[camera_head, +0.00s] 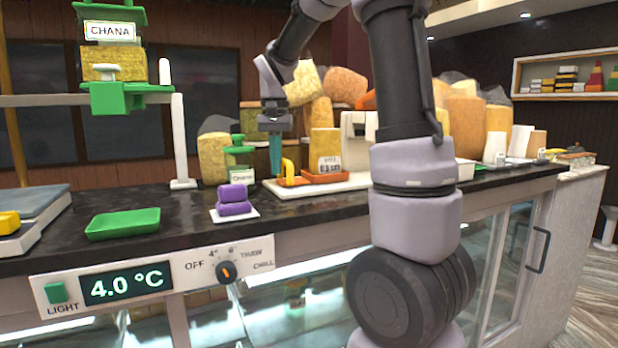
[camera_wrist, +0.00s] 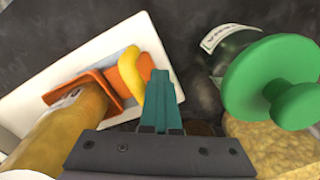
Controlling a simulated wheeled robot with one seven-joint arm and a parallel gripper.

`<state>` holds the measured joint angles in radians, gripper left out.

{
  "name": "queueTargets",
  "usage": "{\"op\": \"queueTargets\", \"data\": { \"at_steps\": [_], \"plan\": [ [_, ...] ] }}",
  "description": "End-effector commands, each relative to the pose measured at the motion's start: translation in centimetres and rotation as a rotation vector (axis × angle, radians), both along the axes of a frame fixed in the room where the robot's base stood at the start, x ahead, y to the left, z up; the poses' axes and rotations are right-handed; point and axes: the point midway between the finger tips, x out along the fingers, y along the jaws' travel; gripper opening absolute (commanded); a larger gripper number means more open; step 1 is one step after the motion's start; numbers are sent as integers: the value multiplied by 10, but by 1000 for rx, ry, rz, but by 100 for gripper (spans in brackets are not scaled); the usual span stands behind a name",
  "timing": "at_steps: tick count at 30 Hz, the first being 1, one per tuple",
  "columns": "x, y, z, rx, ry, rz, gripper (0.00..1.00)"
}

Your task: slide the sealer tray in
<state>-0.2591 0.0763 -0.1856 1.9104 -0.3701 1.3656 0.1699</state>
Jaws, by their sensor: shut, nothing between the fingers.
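The orange sealer tray (camera_head: 325,177) lies on the white base (camera_head: 330,188) of the sealer (camera_head: 355,145). Its yellow handle (camera_head: 290,169) stands at the left end. A yellow labelled packet (camera_head: 325,145) stands upright on the tray. My gripper (camera_head: 275,172) points down just left of the handle, its teal fingers shut and empty. In the wrist view the fingertips (camera_wrist: 161,76) are right beside the yellow handle (camera_wrist: 152,50); I cannot tell whether they touch. The tray (camera_wrist: 128,76) and packet (camera_wrist: 65,125) show to their left. My arm partly hides the sealer's right side.
A green-lidded jar (camera_head: 240,165) stands close left of my gripper; its lid (camera_wrist: 268,80) is near in the wrist view. Purple blocks (camera_head: 234,200) and a green tray (camera_head: 123,224) lie further left. Large filled sacks (camera_head: 345,85) stand behind. Dark counter (camera_head: 185,215) between them is bare.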

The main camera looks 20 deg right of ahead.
Motion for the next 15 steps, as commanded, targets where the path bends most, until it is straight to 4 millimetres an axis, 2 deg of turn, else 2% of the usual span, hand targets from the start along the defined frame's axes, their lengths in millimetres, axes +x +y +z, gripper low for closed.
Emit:
{"op": "queueTargets", "data": {
  "at_steps": [15],
  "plan": [
    [1, -38, -1, -1, 0, -3, 0]
  ]
}}
